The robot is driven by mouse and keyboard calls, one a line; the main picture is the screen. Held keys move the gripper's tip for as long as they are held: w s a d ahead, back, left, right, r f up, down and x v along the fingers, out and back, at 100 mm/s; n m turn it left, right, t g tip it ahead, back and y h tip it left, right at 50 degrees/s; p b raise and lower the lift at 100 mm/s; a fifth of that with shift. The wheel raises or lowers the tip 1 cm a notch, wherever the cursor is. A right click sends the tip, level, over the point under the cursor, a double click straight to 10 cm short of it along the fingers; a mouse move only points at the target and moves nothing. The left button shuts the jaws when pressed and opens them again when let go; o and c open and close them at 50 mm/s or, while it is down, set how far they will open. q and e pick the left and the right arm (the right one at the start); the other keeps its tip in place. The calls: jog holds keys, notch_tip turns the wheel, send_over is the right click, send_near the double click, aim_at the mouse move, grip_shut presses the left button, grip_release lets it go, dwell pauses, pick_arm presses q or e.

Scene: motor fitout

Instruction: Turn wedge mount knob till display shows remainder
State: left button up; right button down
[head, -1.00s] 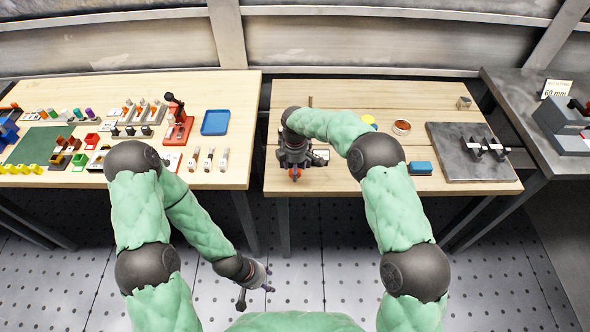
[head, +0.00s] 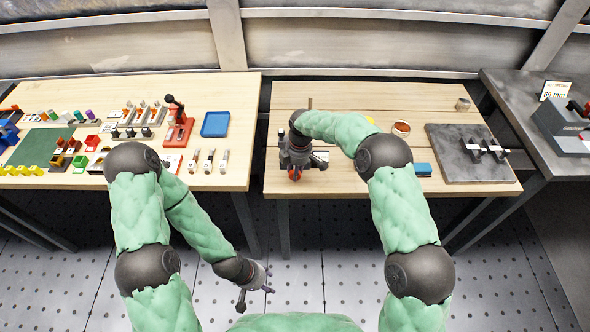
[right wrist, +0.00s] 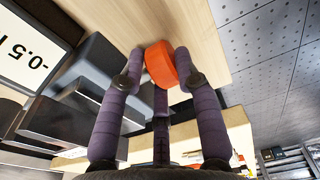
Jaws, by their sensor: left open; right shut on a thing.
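The wedge mount's orange-red knob (right wrist: 160,64) sits between the purple fingers of my right gripper (right wrist: 163,75) in the right wrist view, and the gripper is shut on it. In the head view the right gripper (head: 295,172) is at the front left of the wooden table, with the knob showing below it. The display (right wrist: 30,48) is partly in the right wrist view, tilted, with "-0.5" and a cut-off letter readable. The dark grey mount body (right wrist: 85,85) is beside the knob, largely hidden in the head view. My left gripper (head: 262,284) is open and empty over the floor.
The wooden table (head: 370,100) carries an orange-brown round container (head: 401,129), a blue block (head: 422,169) and a dark plate (head: 450,168) with fixtures. A dark bench stands right, holding a "60 mm" sign (head: 556,90). The left table is crowded with small parts and a blue tray (head: 215,124).

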jog(key=shift+d+y, duration=0.2)
jog(key=shift+y, duration=0.5)
jog(key=shift+d+f+y+b, duration=0.2)
jog(key=shift+y+b, duration=0.3)
jog(key=shift+y, duration=0.3)
jog(key=shift+f+y+b, duration=0.15)
jog(key=shift+y+b, duration=0.75)
jog(key=shift+b, duration=0.25)
jog(key=shift+y+b, duration=0.6)
jog(key=shift+b, duration=0.35)
jog(key=c, duration=0.9)
grip_release()
jog(key=shift+r, duration=0.2)
